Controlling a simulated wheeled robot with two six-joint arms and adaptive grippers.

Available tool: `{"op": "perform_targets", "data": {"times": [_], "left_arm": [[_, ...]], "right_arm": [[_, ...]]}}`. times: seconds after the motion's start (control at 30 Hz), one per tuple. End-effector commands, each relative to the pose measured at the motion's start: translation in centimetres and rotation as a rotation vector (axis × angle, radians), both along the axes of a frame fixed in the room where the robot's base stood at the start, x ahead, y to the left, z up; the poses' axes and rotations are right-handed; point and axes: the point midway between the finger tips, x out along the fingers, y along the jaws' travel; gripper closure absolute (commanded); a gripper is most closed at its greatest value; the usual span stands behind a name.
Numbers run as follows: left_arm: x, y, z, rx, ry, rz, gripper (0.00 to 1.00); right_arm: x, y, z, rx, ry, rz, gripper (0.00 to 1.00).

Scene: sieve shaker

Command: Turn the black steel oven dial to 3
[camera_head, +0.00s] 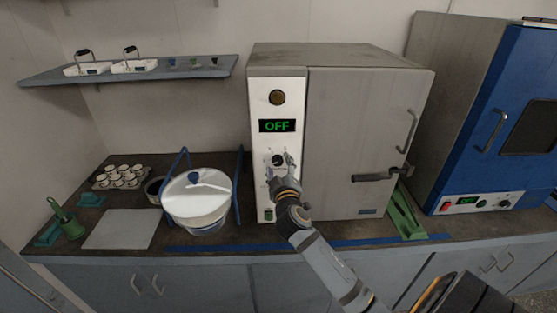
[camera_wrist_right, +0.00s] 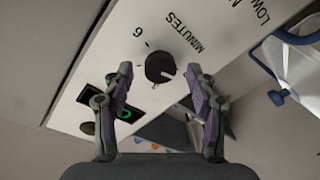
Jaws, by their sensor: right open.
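The grey steel oven (camera_head: 365,130) stands on the counter with a white front panel (camera_head: 258,95). Its display (camera_head: 277,126) reads OFF in green. The black dial (camera_head: 279,160) is on that panel below the display, partly hidden by my right gripper (camera_head: 282,177). In the right wrist view the round black dial (camera_wrist_right: 160,67) shows a pale pointer mark on its right side. The printed 6 and MINUTES show near it. My right gripper (camera_wrist_right: 161,74) is open, with one finger on each side of the dial; I cannot tell whether they touch it. My left gripper is not in view.
A blue oven (camera_head: 500,110) stands at the right. A white lidded pot (camera_head: 196,197) in a blue frame stands left of the grey oven. A cup tray (camera_head: 122,178) and green tools sit farther left. A shelf (camera_head: 130,75) hangs above the counter.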

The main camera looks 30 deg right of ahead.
Motion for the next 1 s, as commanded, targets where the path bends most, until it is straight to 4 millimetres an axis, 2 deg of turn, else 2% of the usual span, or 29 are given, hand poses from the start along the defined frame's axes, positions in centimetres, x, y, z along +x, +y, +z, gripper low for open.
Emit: {"op": "perform_targets", "data": {"times": [0.13,0.4,0.47,0.8,1.0], "left_arm": [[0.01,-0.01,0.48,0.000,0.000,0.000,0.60],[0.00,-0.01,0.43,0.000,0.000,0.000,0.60],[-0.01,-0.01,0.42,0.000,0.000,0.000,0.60],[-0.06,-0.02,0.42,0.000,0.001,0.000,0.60],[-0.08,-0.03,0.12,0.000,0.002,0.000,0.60]], "right_arm": [[1.16,-0.56,0.09,0.001,-0.001,0.001,0.42],[1.34,-0.65,-0.07,0.000,0.001,0.001,0.42],[1.33,-0.65,-0.07,0.000,0.001,0.001,0.49],[1.31,-0.62,-0.08,0.000,0.001,0.001,0.95],[1.31,-0.62,-0.20,0.010,-0.005,0.001,0.97]]}}
